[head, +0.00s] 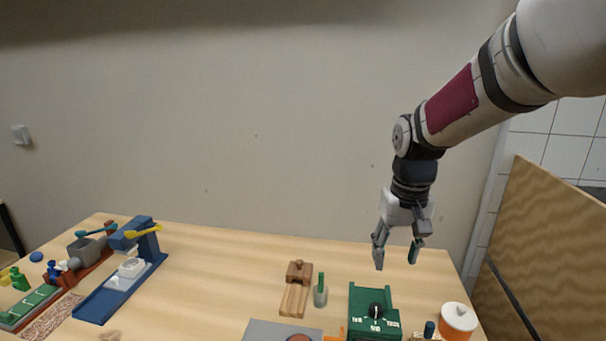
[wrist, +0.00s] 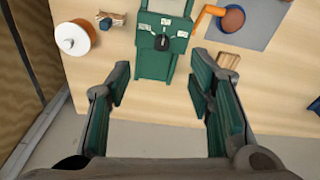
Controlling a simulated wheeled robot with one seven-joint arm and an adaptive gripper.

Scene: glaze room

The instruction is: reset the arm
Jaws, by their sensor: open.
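My gripper (head: 397,255) hangs at the end of my arm above the back right part of the wooden table (head: 220,262), pointing down. Its fingers are spread apart with nothing between them. In the wrist view my gripper (wrist: 162,108) shows its green-padded fingers wide open. Below and beyond them is a green box (head: 372,300) with a dark knob on it, which also shows in the wrist view (wrist: 152,66). The fingers are apart from it.
A wooden block piece (head: 298,272) and a green-topped jar (head: 320,292) are near the middle. A blue press-like stand (head: 125,275) is at the left. A wooden panel (head: 535,240) rises beyond the right edge.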

